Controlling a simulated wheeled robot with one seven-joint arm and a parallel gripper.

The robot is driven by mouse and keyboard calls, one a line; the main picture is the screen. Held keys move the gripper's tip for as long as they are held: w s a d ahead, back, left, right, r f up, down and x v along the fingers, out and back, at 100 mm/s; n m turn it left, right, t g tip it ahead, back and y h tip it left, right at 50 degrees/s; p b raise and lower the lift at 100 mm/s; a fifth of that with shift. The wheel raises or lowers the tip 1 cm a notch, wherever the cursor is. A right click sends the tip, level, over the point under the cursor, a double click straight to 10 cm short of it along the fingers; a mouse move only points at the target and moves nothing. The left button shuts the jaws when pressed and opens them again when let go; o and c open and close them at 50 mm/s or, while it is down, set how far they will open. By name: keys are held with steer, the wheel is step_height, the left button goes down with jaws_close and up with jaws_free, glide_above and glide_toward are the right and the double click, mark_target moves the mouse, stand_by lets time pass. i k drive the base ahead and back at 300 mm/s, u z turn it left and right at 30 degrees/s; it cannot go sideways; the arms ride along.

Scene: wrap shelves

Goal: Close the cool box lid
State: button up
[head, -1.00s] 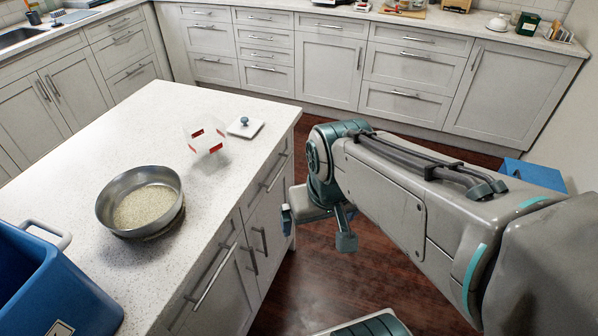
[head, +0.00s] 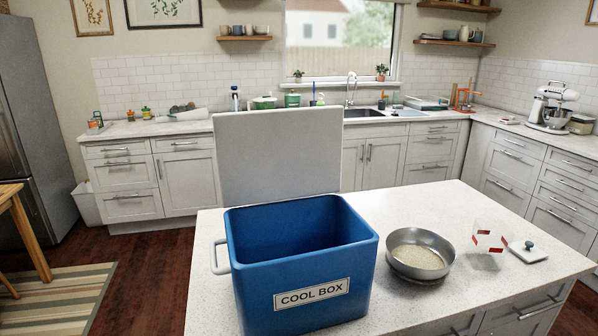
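The blue cool box (head: 305,285), labelled "COOL BOX", stands on the near left part of the white speckled island counter. Its light grey lid (head: 278,155) stands upright and open at the back edge of the box. A white handle (head: 217,257) is on the box's left side. The box's inside shows dark blue walls; its floor is hidden. My gripper is not in the head view now, so its state does not show.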

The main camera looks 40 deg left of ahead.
mark_target(263, 156)
steer(key=k, duration=0.95)
steer(key=u, duration=2.7)
steer(key=i, duration=3.75)
steer(key=z, duration=3.95)
